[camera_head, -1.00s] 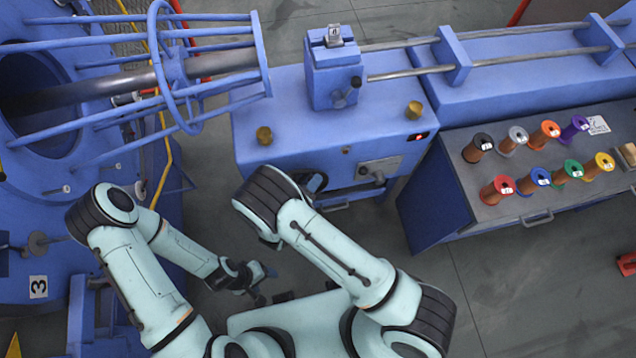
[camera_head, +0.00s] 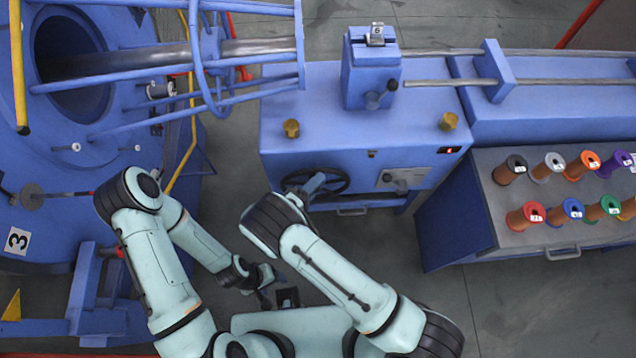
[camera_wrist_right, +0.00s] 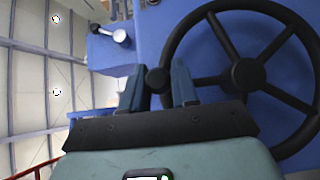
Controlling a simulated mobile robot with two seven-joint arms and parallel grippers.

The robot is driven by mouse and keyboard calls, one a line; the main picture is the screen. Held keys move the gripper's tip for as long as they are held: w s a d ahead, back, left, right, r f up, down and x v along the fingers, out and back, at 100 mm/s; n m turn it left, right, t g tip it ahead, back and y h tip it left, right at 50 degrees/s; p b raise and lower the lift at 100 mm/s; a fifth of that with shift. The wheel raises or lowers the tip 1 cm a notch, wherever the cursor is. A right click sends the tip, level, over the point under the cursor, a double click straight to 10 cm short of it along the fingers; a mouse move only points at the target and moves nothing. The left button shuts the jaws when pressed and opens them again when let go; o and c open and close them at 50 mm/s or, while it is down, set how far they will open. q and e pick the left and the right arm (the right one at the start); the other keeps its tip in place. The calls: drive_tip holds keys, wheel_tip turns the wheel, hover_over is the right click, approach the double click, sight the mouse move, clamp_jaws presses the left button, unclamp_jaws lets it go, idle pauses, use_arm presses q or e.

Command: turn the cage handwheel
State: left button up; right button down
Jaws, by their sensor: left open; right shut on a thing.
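The cage handwheel (camera_head: 330,182) is a black spoked wheel on the front of the blue cabinet. In the right wrist view the handwheel (camera_wrist_right: 248,73) fills the right side, with its rim, spokes and hub clear. My right gripper (camera_wrist_right: 158,82) is shut on the wheel's dark round handle knob (camera_wrist_right: 157,78), which sits between its two blue-grey fingers at the left of the rim. In the head view my right gripper (camera_head: 313,184) is at the wheel, partly hidden by my wrist. My left gripper (camera_head: 262,282) is open and empty, low and away from the cabinet.
The blue tubular cage (camera_head: 205,60) with its rods stands at the upper left. The cabinet (camera_head: 350,130) carries brass knobs and a small red display. A bench (camera_head: 450,215) with several coloured spools is at right. Grey floor is clear between.

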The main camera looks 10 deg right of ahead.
drive_tip(key=c, duration=0.9)
unclamp_jaws()
drive_tip(key=shift+c, duration=0.2)
drive_tip(key=o, duration=0.5)
drive_tip(key=r, duration=0.6)
drive_tip(key=w+r, duration=0.1)
drive_tip(key=r, duration=0.2)
drive_tip(key=shift+r+p, duration=0.25)
drive_tip(key=shift+p, duration=0.1)
drive_tip(key=r, duration=0.6)
drive_tip(key=s+r+p, duration=0.1)
drive_tip(key=r, duration=0.2)
drive_tip(key=shift+r, duration=0.15)
drive_tip(key=c, duration=0.5)
use_arm(q)
drive_tip(key=shift+w+r, duration=0.7)
drive_tip(key=shift+r, duration=0.35)
use_arm(e)
drive_tip(key=shift+r, duration=0.7)
drive_tip(key=shift+f, duration=0.1)
